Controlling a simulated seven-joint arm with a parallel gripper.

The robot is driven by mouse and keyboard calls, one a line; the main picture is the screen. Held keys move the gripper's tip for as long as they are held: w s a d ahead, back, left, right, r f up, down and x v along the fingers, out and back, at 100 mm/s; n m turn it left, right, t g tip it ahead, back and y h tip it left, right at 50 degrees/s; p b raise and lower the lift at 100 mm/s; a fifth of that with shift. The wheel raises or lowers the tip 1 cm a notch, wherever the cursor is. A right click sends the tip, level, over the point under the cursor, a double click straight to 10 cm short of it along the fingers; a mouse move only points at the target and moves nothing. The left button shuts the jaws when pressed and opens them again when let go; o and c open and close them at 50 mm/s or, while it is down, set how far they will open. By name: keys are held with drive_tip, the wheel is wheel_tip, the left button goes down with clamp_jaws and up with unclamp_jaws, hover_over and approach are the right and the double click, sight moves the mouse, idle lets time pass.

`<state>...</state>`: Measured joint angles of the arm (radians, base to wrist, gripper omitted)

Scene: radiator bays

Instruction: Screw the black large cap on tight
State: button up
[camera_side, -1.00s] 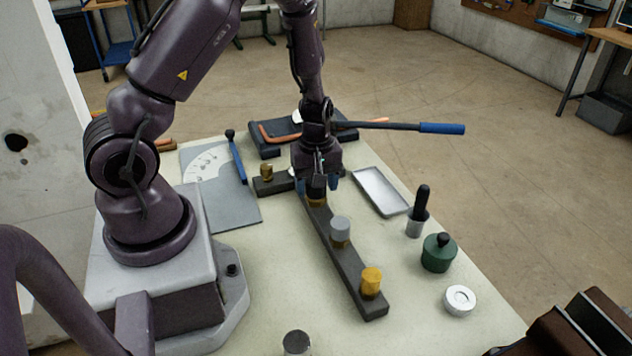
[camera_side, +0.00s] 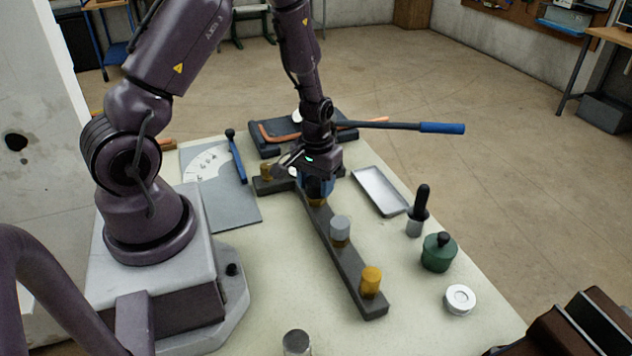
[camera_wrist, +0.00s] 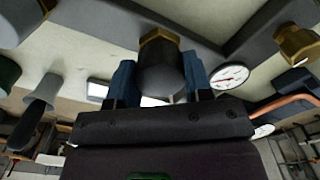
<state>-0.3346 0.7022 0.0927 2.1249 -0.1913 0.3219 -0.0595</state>
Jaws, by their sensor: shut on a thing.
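The black large cap (camera_wrist: 160,75) sits on a brass threaded neck (camera_wrist: 158,37) in the wrist view, between the blue fingers of my gripper (camera_wrist: 160,85). My gripper is shut on the cap. In the side view my gripper (camera_side: 317,188) is over the far end of the dark bar, and the cap is mostly hidden behind the fingers. The brass neck (camera_side: 317,202) shows just under it. Whether the cap is fully seated cannot be told.
A metal tray (camera_side: 380,190), a black-handled tool (camera_side: 420,203), a green container (camera_side: 438,252) and a white ring (camera_side: 460,299) stand to the right. A blue-handled lever (camera_side: 400,126) lies behind.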

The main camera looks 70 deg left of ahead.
drive_tip(key=m, duration=0.4)
drive_tip(key=shift+m, duration=0.4)
drive_tip(key=m, duration=1.1)
drive_tip(key=shift+m, duration=0.3)
drive_tip(key=m, duration=0.5)
drive_tip(key=o, duration=0.9)
drive_tip(key=shift+c, duration=0.2)
